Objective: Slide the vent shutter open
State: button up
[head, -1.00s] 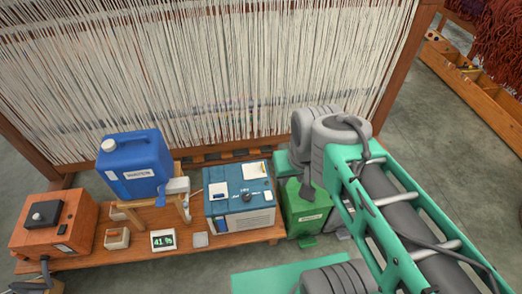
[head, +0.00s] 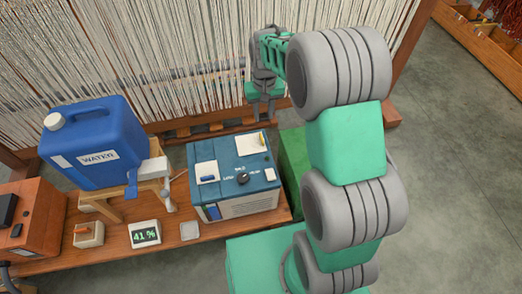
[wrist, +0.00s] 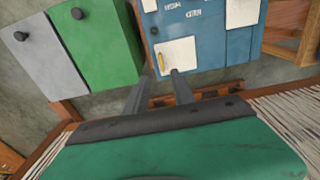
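The blue machine (head: 233,175) stands on the wooden bench. Its top has a dial (head: 243,178), a white plate with a yellow strip (head: 251,145) at the back right and a white plate with a blue tab (head: 206,174) at the left. Its front has slats (head: 250,205). No label shows which part is the vent shutter. My gripper (head: 262,117) hangs just behind the machine's back edge. In the wrist view my gripper (wrist: 161,72) is open and empty, its fingers apart near the edge of the plate with the yellow strip (wrist: 175,56). Contact cannot be told.
A blue water jug (head: 94,145) on a wooden stand is left of the machine. A display reading 41 % (head: 145,234) and a small switch box (head: 88,233) sit in front. A green box (wrist: 93,42) stands beside the machine. Loom threads (head: 150,60) hang behind.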

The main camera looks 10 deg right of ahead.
jog(key=b, duration=0.2)
send_over(261, 137)
notch_tip(261, 137, down, 9)
jog(key=shift+s+d, duration=0.1)
notch_tip(261, 137, down, 7)
jog(key=shift+b, duration=0.55)
jog(key=shift+c, duration=0.2)
grip_shut()
